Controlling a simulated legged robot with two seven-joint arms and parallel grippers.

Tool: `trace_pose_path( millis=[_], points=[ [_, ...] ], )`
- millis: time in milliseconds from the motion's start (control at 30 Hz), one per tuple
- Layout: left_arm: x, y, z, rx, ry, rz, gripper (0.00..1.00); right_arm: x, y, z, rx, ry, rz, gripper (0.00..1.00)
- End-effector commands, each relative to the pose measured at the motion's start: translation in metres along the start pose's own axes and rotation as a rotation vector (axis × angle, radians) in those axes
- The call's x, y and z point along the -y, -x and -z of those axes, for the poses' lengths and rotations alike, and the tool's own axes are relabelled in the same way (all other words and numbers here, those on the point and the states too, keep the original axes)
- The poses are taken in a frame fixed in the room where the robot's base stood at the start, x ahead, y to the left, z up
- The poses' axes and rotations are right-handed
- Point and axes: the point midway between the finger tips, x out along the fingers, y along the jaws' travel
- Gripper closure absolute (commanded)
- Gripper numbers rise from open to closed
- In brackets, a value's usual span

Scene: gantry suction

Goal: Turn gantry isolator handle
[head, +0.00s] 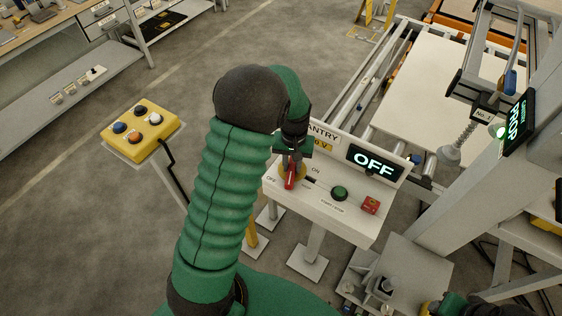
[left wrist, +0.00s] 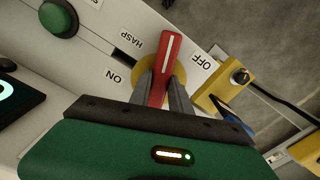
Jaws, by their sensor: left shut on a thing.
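The isolator handle is a red lever with a white stripe (left wrist: 167,62) on a round yellow base (left wrist: 178,78), mounted on a white sloped panel (head: 330,210). My left gripper (left wrist: 165,92) is shut on the lever, with one dark finger on each side. In the head view the red handle (head: 290,176) shows just below my left gripper (head: 291,160), which partly hides it. In the left wrist view the lever lies between the OFF and HASP labels, nearer OFF; the ON label is farther round. A display (head: 376,161) reads OFF.
A green button (head: 340,193) and a red block (head: 371,205) sit on the panel right of the handle. A yellow button box (head: 141,125) stands on a post at left. A gantry with a suction cup (head: 449,155) and a pale bed (head: 450,90) are at right.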

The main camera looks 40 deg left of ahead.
Motion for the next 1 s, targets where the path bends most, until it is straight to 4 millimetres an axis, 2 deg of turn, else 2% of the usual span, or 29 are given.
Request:
trace_pose_path(
  millis=[1000],
  points=[
    [-0.01, 0.004, 0.007, -0.008, 0.942, -0.004, 1.0, 0.0, 0.048, 0.011, 0.0, 0.0, 0.0, 0.55]
  ],
)
